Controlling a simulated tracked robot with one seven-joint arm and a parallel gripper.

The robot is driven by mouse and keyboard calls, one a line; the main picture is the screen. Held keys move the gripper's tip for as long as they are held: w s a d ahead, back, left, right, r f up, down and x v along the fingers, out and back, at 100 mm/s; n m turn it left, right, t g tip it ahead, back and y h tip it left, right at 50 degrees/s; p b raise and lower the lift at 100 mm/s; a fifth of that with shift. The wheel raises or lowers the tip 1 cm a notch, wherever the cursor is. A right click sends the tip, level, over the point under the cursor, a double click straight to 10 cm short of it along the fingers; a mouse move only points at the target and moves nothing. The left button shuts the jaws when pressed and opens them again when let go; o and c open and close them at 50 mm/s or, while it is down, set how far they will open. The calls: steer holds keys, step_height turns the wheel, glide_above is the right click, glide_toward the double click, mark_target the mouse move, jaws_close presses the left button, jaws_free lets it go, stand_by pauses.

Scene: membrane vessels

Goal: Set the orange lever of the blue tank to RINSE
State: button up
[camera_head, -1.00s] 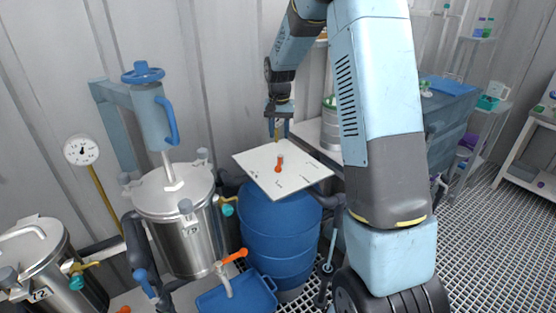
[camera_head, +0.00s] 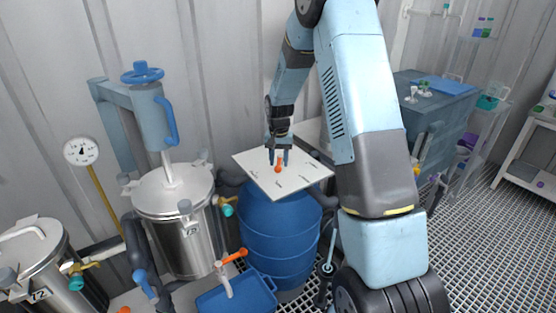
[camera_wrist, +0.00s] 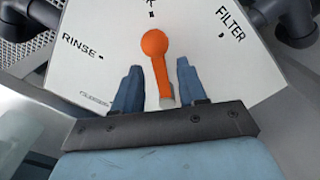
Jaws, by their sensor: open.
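The blue tank (camera_head: 278,238) is a drum with a white panel (camera_head: 305,182) on top. The orange lever (camera_head: 279,165) stands on the panel. In the wrist view the lever (camera_wrist: 157,62) has a round knob at the top of a straight arm and points up, slightly left. The RINSE label (camera_wrist: 83,47) is left of the knob and the FILTER label (camera_wrist: 231,24) is right of it. A middle label at the top edge is cut off. My gripper (camera_head: 278,160) is over the panel, open, with one finger on each side of the lever arm; the wrist view also shows it (camera_wrist: 158,88).
Steel vessels (camera_head: 180,215) stand left of the blue tank. A blue tub (camera_head: 238,298) with another orange-handled tap (camera_head: 233,257) sits in front. Dark pipes (camera_wrist: 295,20) show beyond the panel. Grated floor (camera_head: 490,230) lies open at the right.

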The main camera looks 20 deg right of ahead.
steer(key=shift+c, duration=0.3)
jaws_close()
steer(key=shift+a, duration=0.25)
steer(key=shift+d, duration=0.1)
